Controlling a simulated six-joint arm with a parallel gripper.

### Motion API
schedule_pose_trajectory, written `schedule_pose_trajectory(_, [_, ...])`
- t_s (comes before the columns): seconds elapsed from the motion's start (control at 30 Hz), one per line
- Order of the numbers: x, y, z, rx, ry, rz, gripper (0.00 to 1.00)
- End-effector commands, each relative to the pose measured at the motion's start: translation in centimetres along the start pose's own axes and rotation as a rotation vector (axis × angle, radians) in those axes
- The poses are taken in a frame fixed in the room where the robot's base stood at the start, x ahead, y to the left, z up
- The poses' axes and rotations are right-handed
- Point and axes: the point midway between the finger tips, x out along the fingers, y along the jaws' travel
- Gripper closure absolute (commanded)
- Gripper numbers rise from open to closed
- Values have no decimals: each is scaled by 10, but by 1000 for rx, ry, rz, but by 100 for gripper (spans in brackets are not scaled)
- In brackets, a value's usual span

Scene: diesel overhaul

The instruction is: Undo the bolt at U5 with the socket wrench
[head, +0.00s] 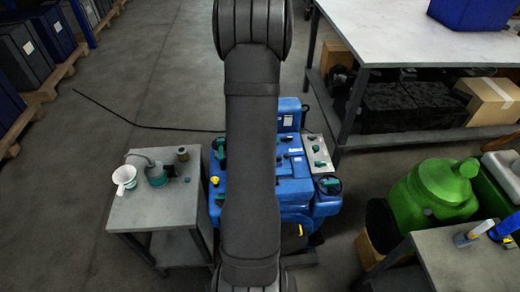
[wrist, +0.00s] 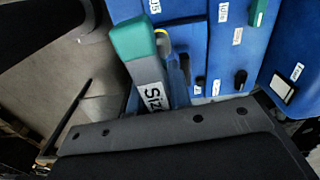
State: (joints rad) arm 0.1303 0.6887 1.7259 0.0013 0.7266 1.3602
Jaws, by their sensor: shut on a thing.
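A tool with a teal end and a pale grey side marked "Siz" (wrist: 150,85), apparently the socket wrench, juts out past the dark edge of my gripper (wrist: 160,120) in the wrist view. My gripper is shut on it; the fingertips themselves are hard to make out. The blue engine (wrist: 205,50) lies beyond the tool. A label ending in "U5" or similar (wrist: 154,6) shows at the top edge, just above the teal end. The bolt there is not visible. In the head view the engine (head: 295,187) is partly hidden by my arm, and my gripper is hidden.
A grey side table (head: 150,215) left of the engine holds a white cup (head: 124,177) and a teal-based item (head: 156,174). A large workbench (head: 420,35) stands at back right. A green container (head: 435,190) and another table (head: 470,265) are at right. Open floor lies back left.

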Motion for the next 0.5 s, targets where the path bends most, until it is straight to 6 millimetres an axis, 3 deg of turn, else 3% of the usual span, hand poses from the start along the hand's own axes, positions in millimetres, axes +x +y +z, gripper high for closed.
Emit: schedule_pose_trajectory(0.5, [0,0,0,81,0,-1,100])
